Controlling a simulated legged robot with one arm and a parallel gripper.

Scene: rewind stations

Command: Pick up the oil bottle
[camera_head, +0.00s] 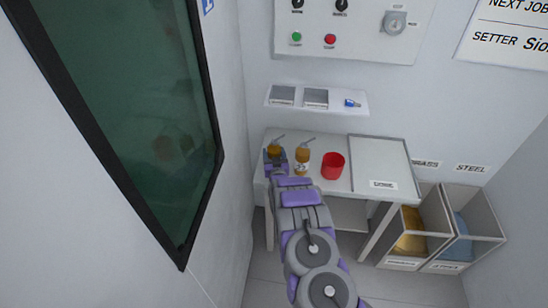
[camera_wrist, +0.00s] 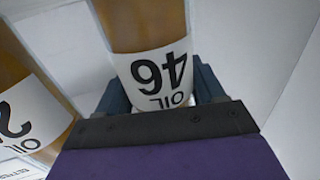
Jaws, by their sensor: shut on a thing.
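Two amber oil bottles with white labels and thin grey spouts stand at the left of the white table. My gripper (camera_head: 274,157) is shut on the left bottle (camera_head: 274,149). In the wrist view, this bottle (camera_wrist: 150,68) sits between my two fingers (camera_wrist: 165,95), and its label reads "OIL 46" upside down. The other oil bottle (camera_head: 302,160) stands just to the right, apart from my gripper; it also shows at the left of the wrist view (camera_wrist: 30,108), its label partly cut off. Whether the held bottle touches the table is hidden.
A red cup (camera_head: 333,166) stands right of the bottles, with a labelled white tray (camera_head: 380,150) beyond it. A shelf (camera_head: 340,108) hangs above. Brass (camera_head: 436,215) and steel (camera_head: 474,205) bins stand right of the table. A dark-framed window (camera_head: 207,95) is at left.

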